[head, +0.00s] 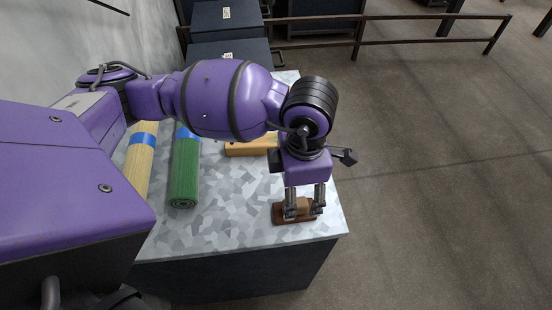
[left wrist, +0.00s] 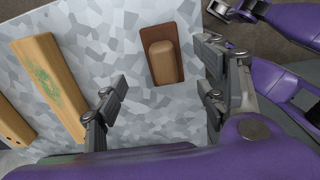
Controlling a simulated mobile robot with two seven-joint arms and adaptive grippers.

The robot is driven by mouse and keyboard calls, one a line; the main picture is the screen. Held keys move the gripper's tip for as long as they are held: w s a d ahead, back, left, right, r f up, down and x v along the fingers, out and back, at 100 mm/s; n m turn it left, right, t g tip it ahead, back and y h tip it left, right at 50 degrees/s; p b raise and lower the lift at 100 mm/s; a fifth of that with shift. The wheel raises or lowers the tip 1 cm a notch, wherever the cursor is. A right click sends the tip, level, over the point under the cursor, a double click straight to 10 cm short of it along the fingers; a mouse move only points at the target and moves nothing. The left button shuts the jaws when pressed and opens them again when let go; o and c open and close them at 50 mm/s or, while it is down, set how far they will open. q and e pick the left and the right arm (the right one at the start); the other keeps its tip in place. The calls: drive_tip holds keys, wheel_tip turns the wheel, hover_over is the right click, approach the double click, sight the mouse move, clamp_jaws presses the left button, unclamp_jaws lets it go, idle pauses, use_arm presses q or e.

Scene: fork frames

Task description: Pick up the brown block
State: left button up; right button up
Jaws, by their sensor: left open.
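The brown block (head: 280,215) lies near the front right corner of the speckled grey table top. In the left wrist view the brown block (left wrist: 166,66) has a dark brown flat part with a lighter brown raised part with a rounded end. My left gripper (head: 304,206) points down at the block, with its fingers apart and partly hiding it in the head view. In the left wrist view the open gripper (left wrist: 160,84) has one finger on each side of the block's line, with grey table between them. I cannot tell whether a finger touches the block.
A green roll (head: 184,178) and a pale yellow roll with a blue band (head: 138,170) lie at the left of the table. A wooden plank (head: 245,149) lies behind my gripper. Dark boxes (head: 226,16) and a brown rail (head: 430,30) stand behind.

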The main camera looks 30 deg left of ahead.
sight(304, 204)
use_arm(q)
drive_tip(key=f, duration=0.6)
drive_tip(key=shift+s+f, duration=0.25)
drive_tip(key=shift+f, duration=0.15)
drive_tip(key=c, duration=1.3)
